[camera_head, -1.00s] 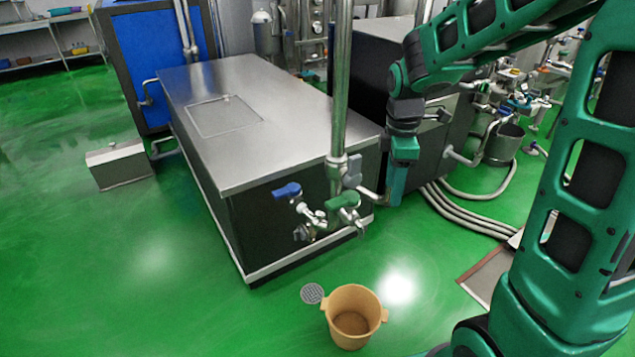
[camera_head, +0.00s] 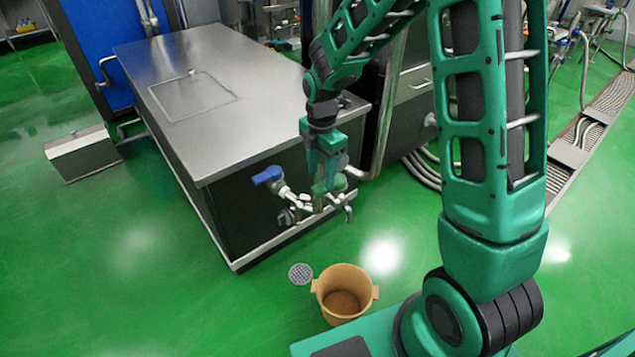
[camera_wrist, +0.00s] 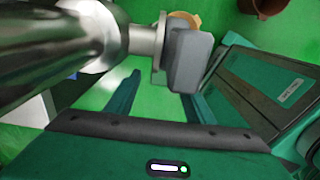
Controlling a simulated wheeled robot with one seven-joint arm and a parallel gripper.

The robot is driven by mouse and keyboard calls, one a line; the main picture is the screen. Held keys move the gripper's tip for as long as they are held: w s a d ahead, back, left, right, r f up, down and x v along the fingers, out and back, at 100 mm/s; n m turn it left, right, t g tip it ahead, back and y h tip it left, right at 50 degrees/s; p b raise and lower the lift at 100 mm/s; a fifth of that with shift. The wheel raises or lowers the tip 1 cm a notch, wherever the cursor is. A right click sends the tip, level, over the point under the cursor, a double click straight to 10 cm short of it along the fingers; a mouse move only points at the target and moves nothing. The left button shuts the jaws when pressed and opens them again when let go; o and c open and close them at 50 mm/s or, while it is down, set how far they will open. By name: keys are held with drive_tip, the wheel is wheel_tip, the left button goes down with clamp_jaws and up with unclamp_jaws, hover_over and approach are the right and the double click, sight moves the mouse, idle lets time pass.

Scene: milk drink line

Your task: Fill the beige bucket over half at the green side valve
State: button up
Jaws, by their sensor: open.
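The beige bucket (camera_head: 345,295) stands upright on the green floor below the valves, close to my base. I see a bare brown inside and no liquid in it. The green side valve, with its metal spout (camera_head: 347,206), sits at the front corner of the steel-topped unit. My gripper (camera_head: 322,190) points down at this valve and hides most of its handle. In the wrist view my gripper (camera_wrist: 160,92) is open, with a grey block (camera_wrist: 189,60) on a steel pipe in front of the fingers. I cannot tell whether a finger touches the valve.
A blue-handled valve (camera_head: 268,175) is just left of my gripper. A vertical steel pipe (camera_head: 388,105) stands behind it to the right. A round floor drain (camera_head: 301,273) lies left of the bucket.

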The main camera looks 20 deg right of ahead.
sight(321, 187)
drive_tip(key=shift+s+d+f, duration=0.1)
drive_tip(key=shift+f, duration=1.95)
